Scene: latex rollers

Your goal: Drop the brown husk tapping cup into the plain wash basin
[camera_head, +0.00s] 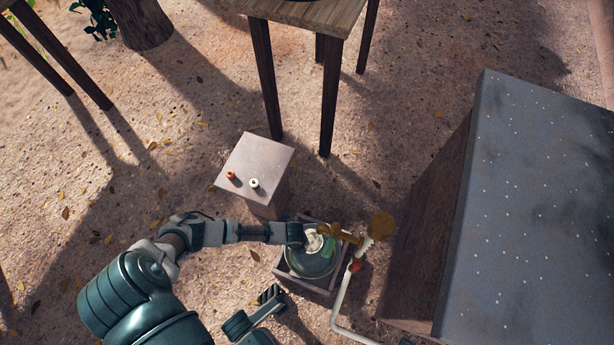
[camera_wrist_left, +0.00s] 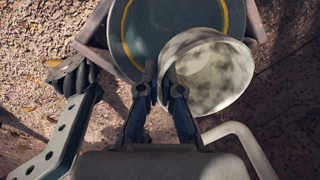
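A cup (camera_wrist_left: 208,72) with a pale, mottled inside shows in the left wrist view, its mouth towards the camera. Its left wall lies between my left gripper's fingertips (camera_wrist_left: 161,84), which look shut on it. No brown husk outside is visible there. In the head view my left gripper (camera_head: 297,236) is over the wash basin, and a pale patch of the cup (camera_head: 314,241) shows beside it. The round dark green basin (camera_head: 311,265) lies below; its yellow ring shows in the left wrist view (camera_wrist_left: 128,40). My right gripper (camera_head: 268,296) is low, left of the basin; its opening is unclear.
The basin sits in a wooden crate frame (camera_head: 318,289). A pale pipe (camera_head: 342,300) with a brass tap (camera_head: 381,226) stands close on its right. A small stand (camera_head: 258,165) with two small spools is behind. A large grey-topped table (camera_head: 535,210) fills the right.

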